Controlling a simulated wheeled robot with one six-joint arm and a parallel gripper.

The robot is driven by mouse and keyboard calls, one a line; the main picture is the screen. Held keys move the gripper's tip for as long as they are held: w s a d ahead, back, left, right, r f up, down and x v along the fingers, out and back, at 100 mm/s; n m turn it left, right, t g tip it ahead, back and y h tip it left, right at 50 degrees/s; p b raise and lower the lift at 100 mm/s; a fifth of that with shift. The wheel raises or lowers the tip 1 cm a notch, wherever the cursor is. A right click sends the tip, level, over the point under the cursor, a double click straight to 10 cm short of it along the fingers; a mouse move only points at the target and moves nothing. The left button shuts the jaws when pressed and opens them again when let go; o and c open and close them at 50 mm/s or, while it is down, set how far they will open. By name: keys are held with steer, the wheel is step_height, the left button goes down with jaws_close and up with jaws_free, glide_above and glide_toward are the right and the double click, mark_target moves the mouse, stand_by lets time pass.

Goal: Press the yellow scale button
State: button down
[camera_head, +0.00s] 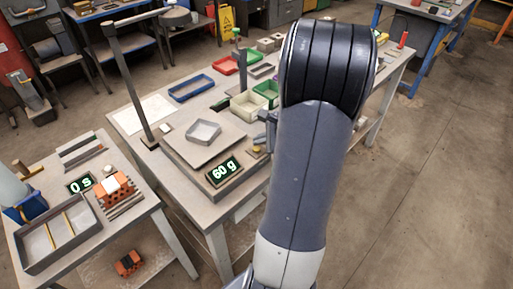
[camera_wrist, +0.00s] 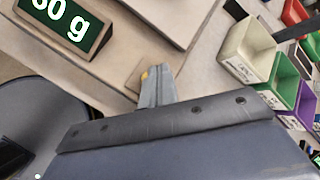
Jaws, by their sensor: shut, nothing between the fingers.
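The scale (camera_head: 178,150) stands on the middle table with a grey square tray (camera_head: 203,132) on its plate. Its display (camera_head: 222,172) reads 60 g and also shows in the wrist view (camera_wrist: 62,20). The yellow button (camera_head: 257,150) is at the scale's right side, close to my arm. In the wrist view, a sliver of the yellow button (camera_wrist: 145,75) shows just left of my fingertips, which hide the rest. My gripper (camera_wrist: 160,70) is shut and empty, with its tips over or beside the button. I cannot tell whether they touch it.
Cream (camera_wrist: 248,48), green and purple bins stand right of my gripper in the wrist view. A blue tray (camera_head: 191,88) lies behind the scale. A dark post (camera_head: 130,80) rises at its left. A left table holds a 0 s timer (camera_head: 80,184) and orange bricks (camera_head: 115,190).

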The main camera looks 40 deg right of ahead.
mark_target(260, 149)
stand_by(0.4)
steer(key=shift+f+b, duration=0.4)
steer(key=shift+b, duration=0.1)
steer(key=shift+f+b, duration=0.35)
stand_by(0.4)
stand_by(0.4)
steer(key=shift+r+p, duration=0.6)
steer(key=shift+r, duration=0.2)
steer(key=shift+r+p, duration=1.9)
steer(key=shift+r, duration=0.6)
